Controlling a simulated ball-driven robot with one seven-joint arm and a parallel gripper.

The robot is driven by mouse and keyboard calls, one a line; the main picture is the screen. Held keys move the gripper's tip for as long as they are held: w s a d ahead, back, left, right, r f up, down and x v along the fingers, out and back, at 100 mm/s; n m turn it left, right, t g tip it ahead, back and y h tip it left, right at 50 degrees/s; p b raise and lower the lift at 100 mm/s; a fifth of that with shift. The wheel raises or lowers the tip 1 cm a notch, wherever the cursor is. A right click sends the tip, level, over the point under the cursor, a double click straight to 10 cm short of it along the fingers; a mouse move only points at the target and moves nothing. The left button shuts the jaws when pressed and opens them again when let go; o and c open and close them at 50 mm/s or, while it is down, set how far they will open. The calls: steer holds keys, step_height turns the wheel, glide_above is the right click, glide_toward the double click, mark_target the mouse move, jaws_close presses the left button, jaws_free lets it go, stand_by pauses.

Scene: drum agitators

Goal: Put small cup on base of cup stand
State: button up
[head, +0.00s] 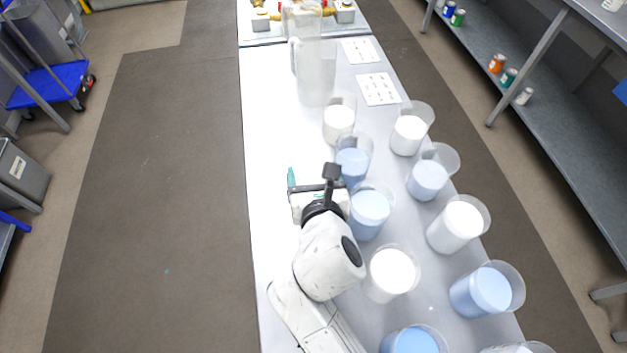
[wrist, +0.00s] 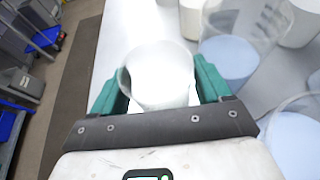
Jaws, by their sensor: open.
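My gripper (head: 318,188) is over the left part of the white table in the head view. Its teal fingers are apart in the wrist view (wrist: 160,85). A small white cup (wrist: 158,72) stands between the fingers there, its rim toward the camera; I cannot tell whether they touch it. In the head view this cup is hidden by my gripper or blends into the table. I cannot make out a cup stand or its base in either view.
Clear beakers with blue or white contents stand close on the right, including a blue one (head: 370,212) and a white one (head: 339,122). A clear pitcher (head: 315,75) and printed sheets (head: 378,89) are farther back. The table (head: 268,130) is bare along its left side.

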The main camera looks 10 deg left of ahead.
steer(key=shift+c, duration=0.2)
steer(key=c, duration=0.7)
steer(key=shift+c, duration=0.2)
